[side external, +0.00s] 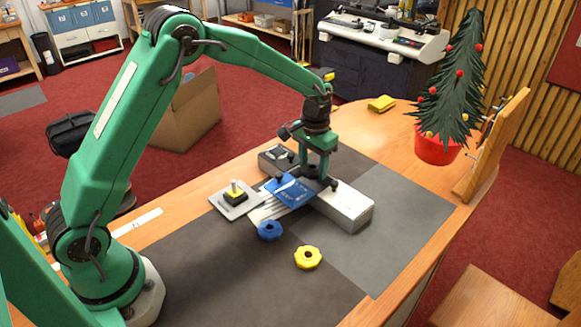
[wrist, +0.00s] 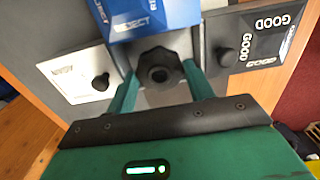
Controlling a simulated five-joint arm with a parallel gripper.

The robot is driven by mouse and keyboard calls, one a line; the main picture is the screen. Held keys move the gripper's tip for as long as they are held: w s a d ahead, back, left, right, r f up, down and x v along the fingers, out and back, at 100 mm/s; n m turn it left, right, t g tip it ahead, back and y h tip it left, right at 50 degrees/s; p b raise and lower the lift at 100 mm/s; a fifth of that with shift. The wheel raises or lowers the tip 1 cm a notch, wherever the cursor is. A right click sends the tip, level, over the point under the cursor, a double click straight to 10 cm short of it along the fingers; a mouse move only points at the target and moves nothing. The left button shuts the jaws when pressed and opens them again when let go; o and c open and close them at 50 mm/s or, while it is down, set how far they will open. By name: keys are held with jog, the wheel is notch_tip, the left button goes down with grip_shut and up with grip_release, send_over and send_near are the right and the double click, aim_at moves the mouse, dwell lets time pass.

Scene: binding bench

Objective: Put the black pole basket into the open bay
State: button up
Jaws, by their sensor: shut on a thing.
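In the wrist view the black pole basket (wrist: 159,68), a lobed disc with a round centre, sits between the two green fingers of my gripper (wrist: 160,82), which are shut on it. In the side view my gripper (side external: 315,177) points down over the fixture, close to the blue plate; the basket is hard to pick out there. A pale grey surface shows beneath the basket in the wrist view, between a white plate (wrist: 75,68), a blue plate marked REJECT (wrist: 150,15) and a dark plate marked GOOD (wrist: 255,38). I cannot tell which part is the open bay, nor whether the basket touches it.
A blue basket (side external: 269,231) and a yellow basket (side external: 308,257) lie on the dark mat (side external: 230,270) in front of the fixture. A pale block (side external: 345,207) stands to the right. A potted tree (side external: 437,148) and a yellow item (side external: 381,104) are farther back.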

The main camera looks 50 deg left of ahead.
jog(key=shift+f, duration=1.65)
jog(key=shift+f, duration=0.7)
dwell(0.5)
jog(key=o, duration=1)
jog(key=shift+o, duration=0.2)
jog(key=shift+r, duration=0.1)
notch_tip(320, 180, up, 7)
jog(key=shift+r, duration=0.15)
dwell(0.5)
jog(key=shift+r, duration=2)
